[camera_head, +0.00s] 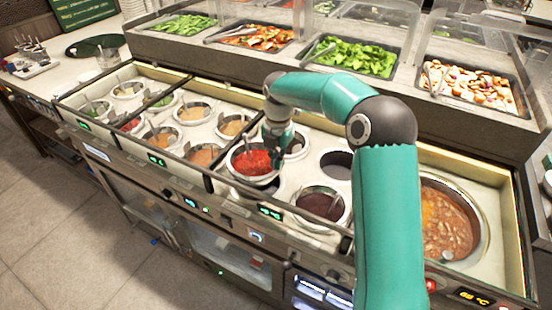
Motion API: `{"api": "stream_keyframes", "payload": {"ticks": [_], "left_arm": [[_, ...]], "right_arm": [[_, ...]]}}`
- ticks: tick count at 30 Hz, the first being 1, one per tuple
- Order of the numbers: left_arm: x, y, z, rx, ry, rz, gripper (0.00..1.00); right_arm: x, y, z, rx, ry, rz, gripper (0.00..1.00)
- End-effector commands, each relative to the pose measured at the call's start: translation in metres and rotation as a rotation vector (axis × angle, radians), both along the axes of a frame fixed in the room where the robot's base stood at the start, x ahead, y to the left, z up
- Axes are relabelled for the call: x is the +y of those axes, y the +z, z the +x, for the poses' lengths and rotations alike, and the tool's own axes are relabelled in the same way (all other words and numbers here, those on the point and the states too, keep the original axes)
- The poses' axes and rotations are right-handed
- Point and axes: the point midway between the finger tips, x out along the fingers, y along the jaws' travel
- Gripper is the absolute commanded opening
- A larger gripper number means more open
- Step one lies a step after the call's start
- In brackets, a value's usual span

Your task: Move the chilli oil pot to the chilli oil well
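The chilli oil pot (248,166) is a round steel pot with bright red contents, in the middle of the sauce counter. It sits higher than the other pots, with a dark opening (268,190) partly showing below it. My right gripper (273,151) is at its far right rim and appears shut on it; the fingertips are small and partly hidden. An empty dark well (337,165) lies to the right of the pot. I cannot read which well is marked for chilli oil. My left gripper is not in view.
A pot of dark sauce (320,204) stands front right, and a pale pot (294,146) sits just behind my gripper. A large soup well (447,222) is at the far right. Several sauce pots fill the left sections. Salad trays behind glass (362,57) line the back.

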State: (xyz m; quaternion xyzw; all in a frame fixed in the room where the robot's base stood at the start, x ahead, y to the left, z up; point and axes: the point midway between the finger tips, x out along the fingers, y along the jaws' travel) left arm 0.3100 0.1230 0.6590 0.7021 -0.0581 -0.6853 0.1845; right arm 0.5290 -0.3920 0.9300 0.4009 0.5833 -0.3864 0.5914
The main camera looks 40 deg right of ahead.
Motion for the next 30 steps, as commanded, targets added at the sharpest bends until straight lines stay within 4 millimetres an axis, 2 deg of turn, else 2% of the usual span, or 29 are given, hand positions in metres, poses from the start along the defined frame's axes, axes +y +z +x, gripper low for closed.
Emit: {"api": "stream_keyframes", "payload": {"ticks": [30], "left_arm": [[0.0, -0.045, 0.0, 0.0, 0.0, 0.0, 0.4]], "right_arm": [[0.0, -0.074, 0.002, -0.006, 0.0, -0.002, 0.0]]}}
